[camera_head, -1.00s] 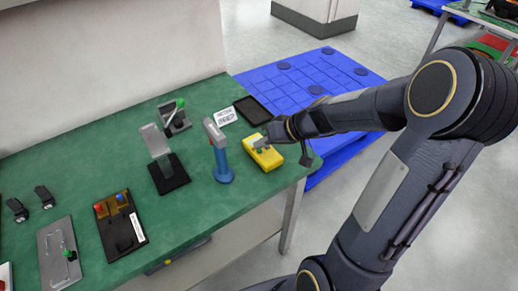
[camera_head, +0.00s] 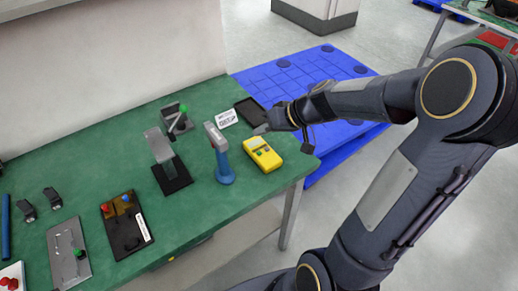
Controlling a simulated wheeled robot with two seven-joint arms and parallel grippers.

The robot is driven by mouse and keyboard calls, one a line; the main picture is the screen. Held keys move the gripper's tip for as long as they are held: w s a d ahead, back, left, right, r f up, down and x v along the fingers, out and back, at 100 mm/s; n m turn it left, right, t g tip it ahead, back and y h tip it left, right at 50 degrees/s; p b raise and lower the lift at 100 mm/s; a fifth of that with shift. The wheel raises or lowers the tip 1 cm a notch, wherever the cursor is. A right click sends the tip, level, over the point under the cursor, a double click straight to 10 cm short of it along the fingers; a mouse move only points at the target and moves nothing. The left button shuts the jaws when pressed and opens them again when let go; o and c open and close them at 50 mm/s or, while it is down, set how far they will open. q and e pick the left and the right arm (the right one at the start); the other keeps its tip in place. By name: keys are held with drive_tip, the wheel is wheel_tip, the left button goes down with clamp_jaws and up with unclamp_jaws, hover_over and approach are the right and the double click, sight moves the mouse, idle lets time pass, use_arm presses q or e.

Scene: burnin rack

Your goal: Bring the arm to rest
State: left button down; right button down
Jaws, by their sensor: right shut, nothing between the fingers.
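My right arm comes in from the right and reaches over the right end of the green table (camera_head: 95,165). My right gripper (camera_head: 262,130) is shut and empty. It shows small, just above and behind a yellow handheld device (camera_head: 263,154) with coloured buttons that lies on the table. The gripper looks apart from the device. My left gripper is not in view.
A blue-handled standing tool (camera_head: 222,165), a black stand with a grey plate (camera_head: 172,175) and a clamp with a green knob (camera_head: 178,120) stand left of the gripper. A black tray (camera_head: 250,110) lies behind it. A blue pallet (camera_head: 300,80) lies on the floor beyond.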

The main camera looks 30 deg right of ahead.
idle(0.4)
drive_tip(key=s+a+r, duration=0.2)
drive_tip(key=s, duration=0.5)
drive_tip(key=s+a+r+g+h+p, duration=0.1)
drive_tip(key=s+a, duration=0.2)
drive_tip(key=s, duration=0.4)
drive_tip(key=s+a+r+h+p, duration=0.1)
drive_tip(key=s+a+r, duration=0.1)
drive_tip(key=s, duration=0.5)
drive_tip(key=shift+a+r+m, duration=0.3)
drive_tip(key=shift+a+r, duration=0.05)
drive_tip(key=shift+a, duration=0.15)
